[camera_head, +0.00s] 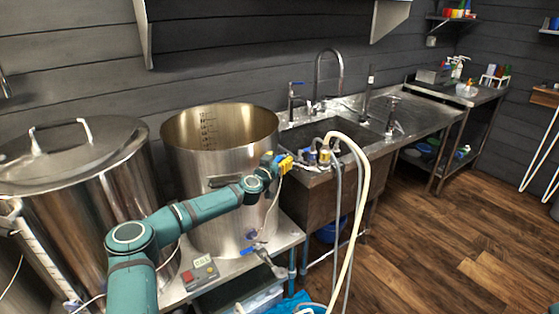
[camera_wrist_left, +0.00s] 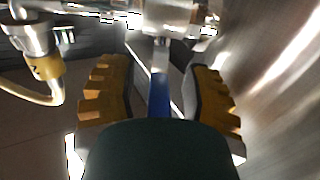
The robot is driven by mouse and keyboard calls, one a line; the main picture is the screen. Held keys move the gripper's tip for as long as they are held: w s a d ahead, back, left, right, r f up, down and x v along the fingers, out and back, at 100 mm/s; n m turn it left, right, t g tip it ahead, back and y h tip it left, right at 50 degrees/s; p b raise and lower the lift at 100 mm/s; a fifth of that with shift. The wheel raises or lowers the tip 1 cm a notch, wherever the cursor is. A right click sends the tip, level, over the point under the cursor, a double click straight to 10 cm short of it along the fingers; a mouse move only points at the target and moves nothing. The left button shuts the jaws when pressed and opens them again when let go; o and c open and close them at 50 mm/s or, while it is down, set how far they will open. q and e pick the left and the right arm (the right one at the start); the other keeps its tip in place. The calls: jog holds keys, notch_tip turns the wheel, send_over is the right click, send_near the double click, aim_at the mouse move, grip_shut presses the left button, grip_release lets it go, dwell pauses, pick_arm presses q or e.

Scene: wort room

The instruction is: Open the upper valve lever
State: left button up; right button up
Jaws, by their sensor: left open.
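My left gripper (camera_head: 284,163), with yellow ribbed fingers, is by the right side of the open steel kettle (camera_head: 222,140), near the sink edge. It also shows in the left wrist view (camera_wrist_left: 160,88), where its fingers stand apart. A blue lever (camera_wrist_left: 160,95) on a metal stem lies between the open fingers, with a gap on either side. Its lower end is hidden behind the dark gripper body. In the head view the gripper hides this upper lever. A lower blue-handled valve (camera_head: 250,249) sits at the kettle's base. My right gripper is not in view.
A lidded steel kettle (camera_head: 75,165) stands at the left. Pale and grey hoses (camera_head: 362,185) hang in front of the sink (camera_head: 330,180), close to my gripper. A red-buttoned control box (camera_head: 200,272) sits on the bench. The wood floor (camera_head: 450,235) at the right is clear.

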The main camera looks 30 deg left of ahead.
pick_arm(q)
jog(key=shift+w, duration=0.25)
grip_shut()
